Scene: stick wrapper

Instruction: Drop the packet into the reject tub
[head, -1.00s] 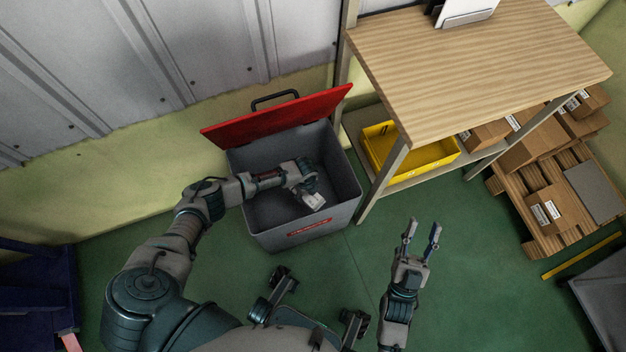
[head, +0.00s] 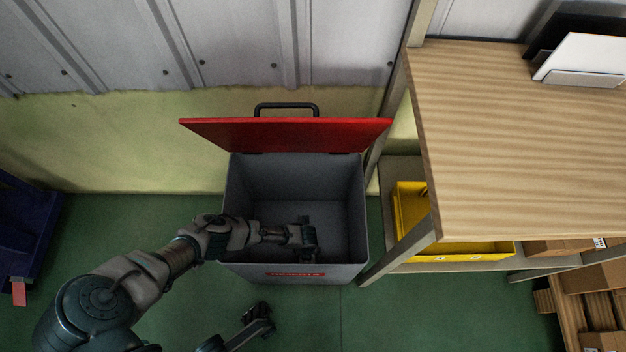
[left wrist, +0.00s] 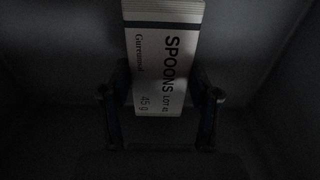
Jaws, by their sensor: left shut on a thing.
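The reject tub (head: 247,181) is a grey bin with a red lid (head: 285,135) standing open at its back and a red label on its front. My left arm reaches over the tub's left side, and my left gripper (head: 308,250) is inside the opening. In the left wrist view my left gripper (left wrist: 160,112) is shut on a pale packet (left wrist: 163,60) printed "SPOONS" and "45 g". The dark inside of the tub surrounds it. The packet cannot be made out in the head view.
A wooden table (head: 520,150) with a lower shelf stands right of the tub. A yellow bin (head: 460,250) sits on that shelf. Cardboard boxes (head: 592,275) are at the lower right. A blue object (head: 22,235) stands at the far left. Green floor is clear around the tub's front.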

